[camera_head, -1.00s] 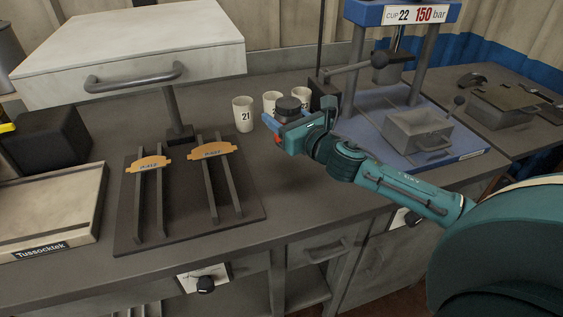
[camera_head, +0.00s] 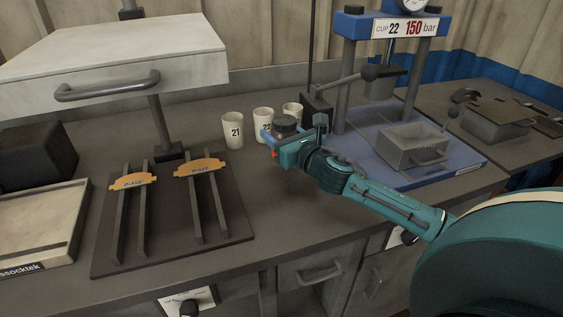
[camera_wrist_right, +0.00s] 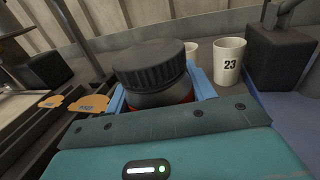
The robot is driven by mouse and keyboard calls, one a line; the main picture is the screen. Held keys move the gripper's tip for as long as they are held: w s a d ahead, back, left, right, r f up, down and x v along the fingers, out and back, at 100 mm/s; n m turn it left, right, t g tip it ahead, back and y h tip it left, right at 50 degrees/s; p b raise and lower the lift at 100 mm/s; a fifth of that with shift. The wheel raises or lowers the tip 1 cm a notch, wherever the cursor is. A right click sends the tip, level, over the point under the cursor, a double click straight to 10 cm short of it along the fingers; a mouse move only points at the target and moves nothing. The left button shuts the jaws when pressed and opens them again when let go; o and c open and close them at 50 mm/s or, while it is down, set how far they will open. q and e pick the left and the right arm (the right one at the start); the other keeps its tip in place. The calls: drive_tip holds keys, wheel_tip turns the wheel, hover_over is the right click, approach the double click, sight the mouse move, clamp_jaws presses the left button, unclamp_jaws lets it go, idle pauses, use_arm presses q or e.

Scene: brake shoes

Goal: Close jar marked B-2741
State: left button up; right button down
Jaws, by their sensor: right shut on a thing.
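My right gripper (camera_head: 284,133) is shut on a small jar with a dark ribbed cap (camera_head: 286,122), above the bench beside the cups. In the right wrist view the capped jar (camera_wrist_right: 152,68) sits between the two blue fingers, with a red band showing low on its body. The cap sits on top of the jar; whether it is screwed tight I cannot tell. No marking B-2741 is readable on the jar. My left gripper is not in view.
White cups 21 (camera_head: 232,131), 22 (camera_head: 262,122) and 23 (camera_wrist_right: 229,62) stand close by. The blue press (camera_head: 395,170) is to the right. A dark rack (camera_head: 170,232) with orange-tagged brake shoes lies left.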

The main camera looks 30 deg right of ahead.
drive_tip(key=shift+f, duration=0.9)
drive_tip(key=shift+f+b, duration=0.6)
drive_tip(key=shift+f, duration=1.25)
drive_tip(key=shift+f, duration=0.2)
drive_tip(key=c, duration=0.5)
unclamp_jaws()
